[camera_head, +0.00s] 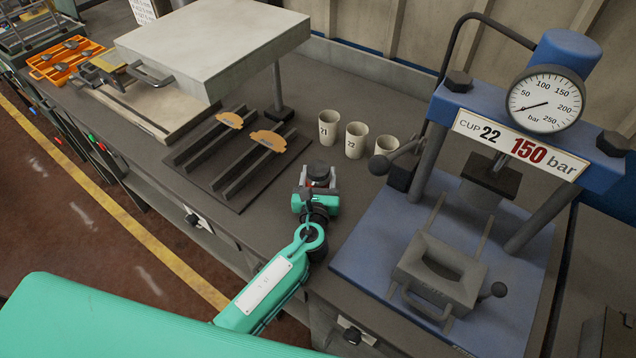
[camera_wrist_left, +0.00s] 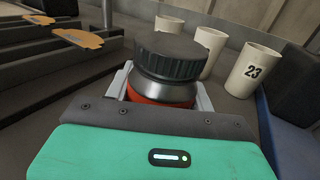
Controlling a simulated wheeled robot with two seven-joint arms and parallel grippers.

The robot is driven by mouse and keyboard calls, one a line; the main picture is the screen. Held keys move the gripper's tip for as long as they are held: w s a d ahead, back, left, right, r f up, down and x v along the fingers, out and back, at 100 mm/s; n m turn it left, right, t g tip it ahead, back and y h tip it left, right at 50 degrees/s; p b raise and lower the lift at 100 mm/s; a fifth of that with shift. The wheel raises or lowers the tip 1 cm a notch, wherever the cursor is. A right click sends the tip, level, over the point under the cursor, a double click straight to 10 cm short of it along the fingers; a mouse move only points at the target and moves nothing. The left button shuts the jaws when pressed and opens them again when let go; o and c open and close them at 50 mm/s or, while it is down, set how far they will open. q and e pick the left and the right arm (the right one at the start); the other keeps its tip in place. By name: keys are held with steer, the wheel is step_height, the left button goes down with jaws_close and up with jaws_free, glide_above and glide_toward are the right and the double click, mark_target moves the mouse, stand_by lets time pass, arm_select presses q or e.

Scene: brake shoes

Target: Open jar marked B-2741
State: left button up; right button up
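A jar (camera_head: 319,172) with a dark ribbed lid stands on the grey bench, left of the press. In the left wrist view the jar (camera_wrist_left: 165,92) shows a metallic neck and a red-orange body below the lid. No marking on it can be read. My left gripper (camera_head: 318,187) reaches it from the near side. In the left wrist view its two pale fingers (camera_wrist_left: 162,95) lie on either side of the red body, below the lid, with no clear gap. The jar looks upright. My right gripper is in neither view.
Three cups (camera_head: 355,140) stand behind the jar. A blue press (camera_head: 455,215) with a gauge (camera_head: 546,100) and a "CUP 22 150 bar" sign is at right. A rack with two orange-brown pieces (camera_head: 268,140) and a large raised-plate fixture (camera_head: 212,45) are at left.

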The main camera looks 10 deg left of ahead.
arm_select(q)
steer(key=c, duration=0.3)
steer(key=shift+c, duration=0.2)
steer(key=shift+r, duration=0.15)
step_height(320, 180, up, 20)
steer(key=p, duration=0.2)
steer(key=shift+p, duration=0.3)
steer(key=o, duration=0.7)
steer(key=c, duration=0.8)
